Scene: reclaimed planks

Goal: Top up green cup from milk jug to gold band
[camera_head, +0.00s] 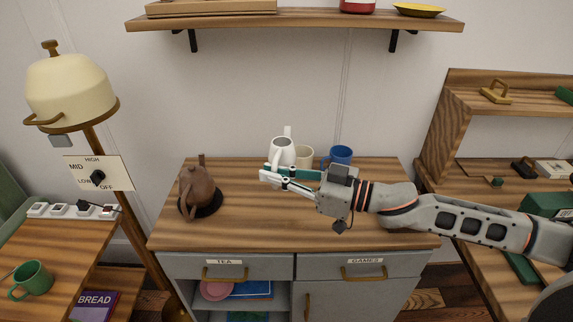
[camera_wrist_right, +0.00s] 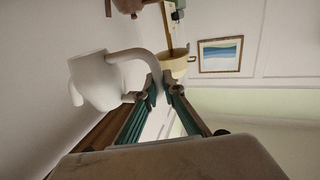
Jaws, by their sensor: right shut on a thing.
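The white milk jug (camera_head: 282,151) is at the back middle of the sideboard, and it also shows in the right wrist view (camera_wrist_right: 98,82). My right gripper (camera_head: 266,174) reaches in from the right and is shut on the jug's curved handle, as the right wrist view (camera_wrist_right: 160,84) shows. The gripper partly hides the jug's lower part, so I cannot tell whether it touches the wood. The green cup (camera_head: 32,278) stands on the low table at the far left, well away from the jug. I cannot make out its gold band or contents. My left gripper is out of view.
A brown teapot (camera_head: 197,190) stands left on the sideboard (camera_head: 240,232). A cream mug (camera_head: 304,157) and a blue mug (camera_head: 340,156) are just right of the jug. A lamp (camera_head: 70,92) with a dial sign stands between the sideboard and the low table (camera_head: 62,255).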

